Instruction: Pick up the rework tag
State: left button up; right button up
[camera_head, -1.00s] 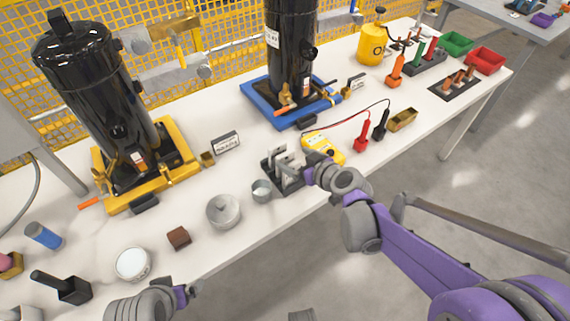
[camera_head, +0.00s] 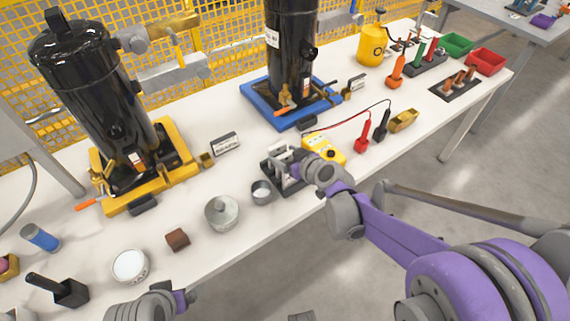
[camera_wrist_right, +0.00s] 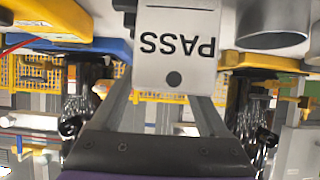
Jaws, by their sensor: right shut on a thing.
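The dark tag rack (camera_head: 295,188) stands near the front edge of the white table, with pale upright pieces in it. My right gripper (camera_head: 281,163) is at the rack and shut on a tag. In the right wrist view a white tag (camera_wrist_right: 176,50) hangs in front of the gripper fingers, with PASS upside down and a dark round hole. The fingertips are hidden behind it. I read no rework lettering in either view. My left gripper (camera_head: 188,299) is low at the front edge, apart from the objects; its finger opening is unclear.
A grey metal cup (camera_head: 262,192) stands just left of the rack, and a yellow multimeter (camera_head: 324,149) lies just right of it. A round metal part (camera_head: 222,212), a brown block (camera_head: 177,240) and a white-topped tin (camera_head: 130,266) lie further left. Compressors stand behind.

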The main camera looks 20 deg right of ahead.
jog(key=shift+c, duration=1.2)
jog(key=shift+r, duration=0.1)
